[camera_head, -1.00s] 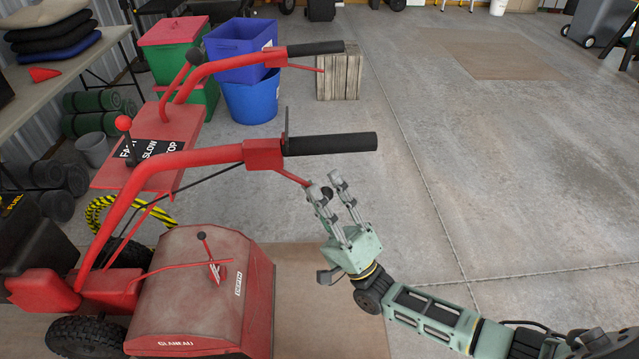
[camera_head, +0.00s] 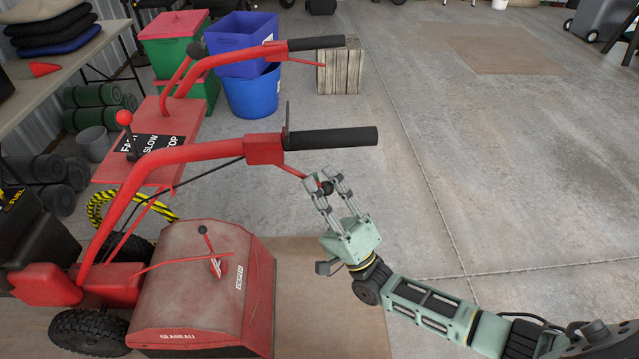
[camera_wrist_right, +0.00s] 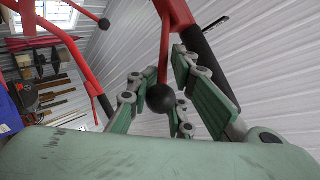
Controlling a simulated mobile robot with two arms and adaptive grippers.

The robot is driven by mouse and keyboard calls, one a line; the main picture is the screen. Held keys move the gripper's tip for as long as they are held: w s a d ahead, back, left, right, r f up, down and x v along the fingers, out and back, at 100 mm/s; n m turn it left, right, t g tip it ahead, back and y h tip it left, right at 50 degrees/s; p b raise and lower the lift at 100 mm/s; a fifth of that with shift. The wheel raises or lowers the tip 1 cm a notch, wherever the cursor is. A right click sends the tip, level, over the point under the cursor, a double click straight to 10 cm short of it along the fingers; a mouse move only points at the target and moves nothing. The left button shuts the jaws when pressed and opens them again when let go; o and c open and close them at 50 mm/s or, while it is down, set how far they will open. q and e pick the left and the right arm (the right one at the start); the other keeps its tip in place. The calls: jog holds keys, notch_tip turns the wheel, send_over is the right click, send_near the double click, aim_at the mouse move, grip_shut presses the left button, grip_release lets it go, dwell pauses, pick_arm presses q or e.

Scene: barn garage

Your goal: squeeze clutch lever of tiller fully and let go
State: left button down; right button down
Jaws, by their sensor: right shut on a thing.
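The red tiller (camera_head: 205,290) stands at the left of the head view, with two black-gripped handlebars. The clutch lever (camera_head: 292,171), a thin red rod with a black ball end, slants down below the near black grip (camera_head: 335,138). My right gripper (camera_head: 322,182) is shut on the lever near its ball end, below the grip. In the right wrist view the lever's black ball (camera_wrist_right: 160,98) shows between the fingers (camera_wrist_right: 160,85). A clear gap remains between the lever's end and the grip. My left gripper is not in view.
A second thin red lever (camera_head: 305,62) sits under the far grip (camera_head: 316,43). A wooden crate (camera_head: 340,70), a blue tub (camera_head: 250,95) and a green bin (camera_head: 172,60) stand behind the tiller. The concrete floor (camera_head: 500,170) at right is open.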

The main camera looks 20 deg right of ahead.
jog(key=r+n+g+y+p, duration=0.1)
jog(key=n+g+p, duration=0.1)
jog(key=d+r+n+g+y+p, duration=0.1)
jog(key=n+p, duration=0.1)
jog(key=r+n+g+p, duration=0.2)
jog(key=p, duration=0.1)
jog(key=shift+s+d+g+y, duration=0.25)
jog(key=shift+d+g+y, duration=0.05)
jog(key=shift+d+y, duration=0.1)
jog(key=shift+d+r+n+g+p, duration=0.1)
jog(key=shift+r+n+g+p, duration=0.05)
jog(key=shift+n+g+p, duration=0.25)
